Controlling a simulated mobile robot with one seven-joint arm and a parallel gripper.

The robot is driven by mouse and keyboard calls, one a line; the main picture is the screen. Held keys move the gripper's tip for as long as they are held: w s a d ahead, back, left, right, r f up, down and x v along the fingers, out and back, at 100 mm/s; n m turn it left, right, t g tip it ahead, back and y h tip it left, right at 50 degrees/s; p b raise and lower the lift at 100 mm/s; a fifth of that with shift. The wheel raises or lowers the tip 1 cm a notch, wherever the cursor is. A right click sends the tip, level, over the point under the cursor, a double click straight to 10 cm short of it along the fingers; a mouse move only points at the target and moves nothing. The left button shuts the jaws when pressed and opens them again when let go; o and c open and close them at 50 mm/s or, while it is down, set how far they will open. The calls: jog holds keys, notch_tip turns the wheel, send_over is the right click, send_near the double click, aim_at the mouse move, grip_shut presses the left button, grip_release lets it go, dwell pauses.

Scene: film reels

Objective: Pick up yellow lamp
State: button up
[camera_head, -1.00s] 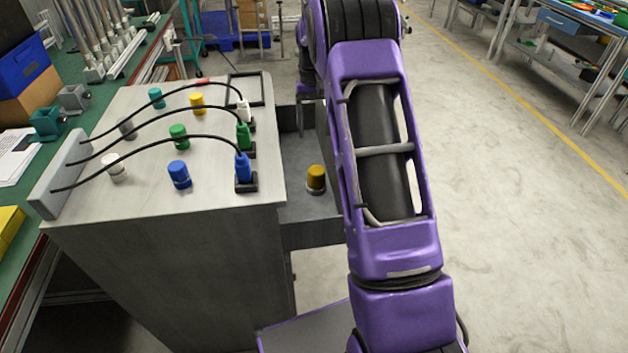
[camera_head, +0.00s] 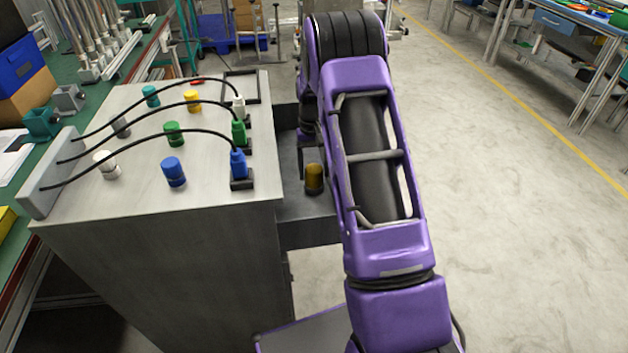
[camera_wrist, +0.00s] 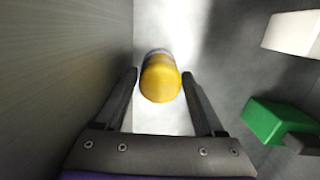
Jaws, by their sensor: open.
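My gripper (camera_wrist: 160,75) is open, one finger on each side of the lamp, with a gap on both sides. Whether the fingers are level with the cap or above it is hard to tell. In the head view my purple arm hides most of the gripper.
A cabinet (camera_head: 110,210) with a metal top stands left of the lamp; its side wall is close to my left finger in the wrist view. On top are coloured knobs, including another yellow one (camera_head: 192,101), and plugs with black cables. A green block (camera_wrist: 275,122) lies right of my gripper.

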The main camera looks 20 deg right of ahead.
jog(key=c, duration=1.1)
jog(key=shift+r, duration=0.1)
